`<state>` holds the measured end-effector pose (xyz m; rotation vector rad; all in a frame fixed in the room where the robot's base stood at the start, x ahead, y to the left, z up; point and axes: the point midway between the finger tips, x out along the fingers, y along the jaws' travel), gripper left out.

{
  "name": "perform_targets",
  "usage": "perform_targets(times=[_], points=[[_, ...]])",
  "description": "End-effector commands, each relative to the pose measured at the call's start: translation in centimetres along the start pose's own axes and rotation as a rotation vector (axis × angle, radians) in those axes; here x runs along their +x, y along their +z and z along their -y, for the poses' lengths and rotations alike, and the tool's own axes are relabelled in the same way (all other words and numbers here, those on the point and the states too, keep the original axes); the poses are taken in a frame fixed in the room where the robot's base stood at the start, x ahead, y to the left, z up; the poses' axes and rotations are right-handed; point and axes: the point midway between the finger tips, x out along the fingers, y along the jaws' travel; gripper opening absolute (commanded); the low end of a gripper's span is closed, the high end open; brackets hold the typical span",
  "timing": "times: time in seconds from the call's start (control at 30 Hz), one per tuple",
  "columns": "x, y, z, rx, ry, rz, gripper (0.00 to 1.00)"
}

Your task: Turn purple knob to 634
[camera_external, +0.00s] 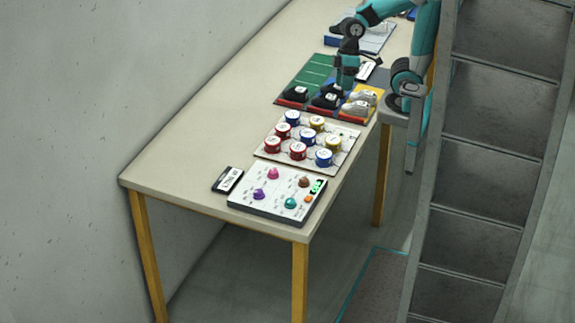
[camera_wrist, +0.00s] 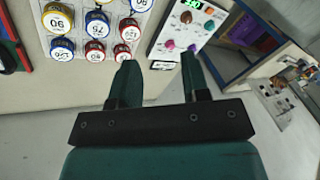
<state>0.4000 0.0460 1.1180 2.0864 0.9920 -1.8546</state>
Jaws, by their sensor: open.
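The purple knob (camera_external: 259,194) is on the left part of a white control panel (camera_external: 240,203) at the table's near end. The panel also carries pink, brown and teal knobs, an orange button and a small green display. In the wrist view the purple knob (camera_wrist: 192,48) shows at the panel's lower edge, just beyond the right fingertip. The display (camera_wrist: 193,4) glows green, but its digits are too small to read. My gripper (camera_wrist: 158,66) is open and empty. In the external view it hangs far from the panel, above the coloured mats with shoes, and its fingertips are not clear.
A board of red, blue and yellow numbered cans (camera_external: 263,154) lies between the panel and the shoe mats (camera_external: 302,80). A small black-and-white label block (camera_external: 228,180) is beside the panel. The table's left side (camera_external: 200,140) is clear. A conveyor (camera_external: 490,150) runs along the right.

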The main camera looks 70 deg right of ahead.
Motion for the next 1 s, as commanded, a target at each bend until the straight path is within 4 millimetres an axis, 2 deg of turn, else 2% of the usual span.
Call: perform_targets(times=[0.03,0.07,0.13,0.23,0.37,0.4,0.5,0.63,0.7,0.8,1.0], points=[[0.0,0.0,0.0,0.0,0.0,0.0,0.49],[0.0,-0.1,0.0,-0.003,0.0,0.0,0.55],[0.1,-0.9,-0.1,-0.03,-0.003,0.002,0.55],[0.7,-3.9,-0.1,-0.134,-0.014,0.01,0.55],[3.0,-10.7,0.5,-0.388,-0.042,0.028,0.55],[4.1,-13.0,0.9,-0.478,-0.053,0.032,0.55],[7.3,-18.2,2.4,-0.698,-0.078,0.04,0.55],[11.7,-23.0,4.7,-0.936,-0.107,0.044,0.55],[13.5,-24.6,5.7,-1.027,-0.117,0.043,0.55],[15.2,-25.9,6.7,-1.112,-0.127,0.042,0.55],[16.9,-26.4,7.3,-1.15,-0.133,0.042,0.55]])
